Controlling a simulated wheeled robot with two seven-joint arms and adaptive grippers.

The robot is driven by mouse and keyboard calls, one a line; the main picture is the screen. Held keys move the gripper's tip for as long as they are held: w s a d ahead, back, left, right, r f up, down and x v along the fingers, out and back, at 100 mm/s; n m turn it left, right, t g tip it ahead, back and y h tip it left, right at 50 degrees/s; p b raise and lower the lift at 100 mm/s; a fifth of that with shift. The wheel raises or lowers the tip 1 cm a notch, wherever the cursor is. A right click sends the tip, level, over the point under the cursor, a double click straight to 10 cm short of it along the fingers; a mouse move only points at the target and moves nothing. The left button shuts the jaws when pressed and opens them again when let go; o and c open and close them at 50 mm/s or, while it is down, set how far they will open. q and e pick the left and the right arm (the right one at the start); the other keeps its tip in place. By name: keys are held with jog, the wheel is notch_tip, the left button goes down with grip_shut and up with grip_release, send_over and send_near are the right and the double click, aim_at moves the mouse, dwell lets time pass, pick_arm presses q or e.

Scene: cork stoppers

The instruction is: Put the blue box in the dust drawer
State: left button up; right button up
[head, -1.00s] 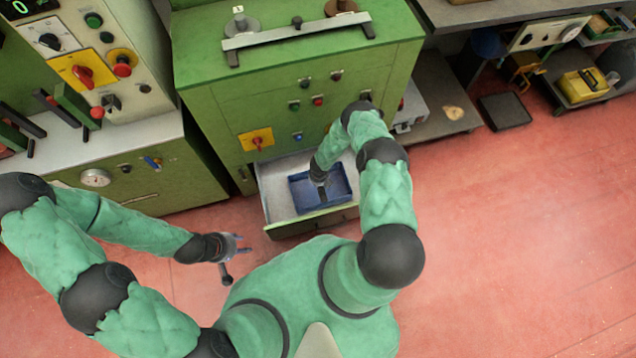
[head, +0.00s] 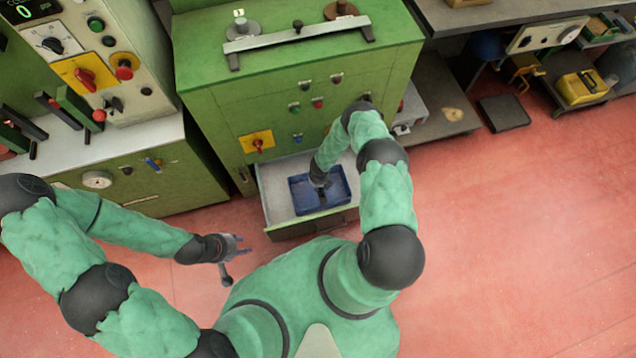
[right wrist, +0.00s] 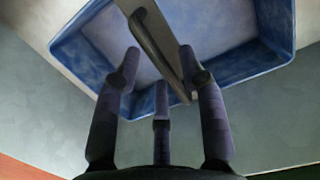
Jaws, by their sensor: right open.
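The blue box (head: 340,188) is an open tray lying inside the pulled-out dust drawer (head: 275,192) of the green machine. In the right wrist view the blue box (right wrist: 85,48) has a grey bar across its middle with a dark handle (right wrist: 155,42) on it. My right gripper (right wrist: 159,62) is open, its fingertips on either side of this bar and handle in the picture; contact cannot be told. In the head view my right gripper (head: 319,182) reaches down into the box and hides part of it. My left gripper (head: 236,258) is open and empty, left of the drawer.
The green machine (head: 290,80) stands behind the drawer. A control cabinet (head: 90,60) with knobs and levers is at the left. A bench with a yellow box (head: 582,86) is at the far right. The red floor (head: 510,220) at the right is clear.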

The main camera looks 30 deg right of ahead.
notch_tip(320, 180, up, 9)
jog(key=s+p, duration=0.2)
jog(key=p, duration=0.3)
jog(key=s+a+r+m+g+y, duration=0.15)
jog(key=s+a+r+m, duration=0.25)
jog(key=a+r+m, duration=0.4)
jog(key=s+a+r+m+g+y, duration=0.1)
jog(key=s+a+r+m+y, duration=0.2)
jog(key=s+a+r+m, duration=0.35)
jog(key=s+a+r+m+t, duration=0.1)
jog(key=s+a+r+m, duration=0.2)
jog(key=r+m, duration=0.6)
jog(key=shift+s+r+m, duration=0.4)
jog(key=shift+s+m, duration=0.25)
jog(key=shift+m, duration=5.4)
jog(key=shift+t, duration=0.25)
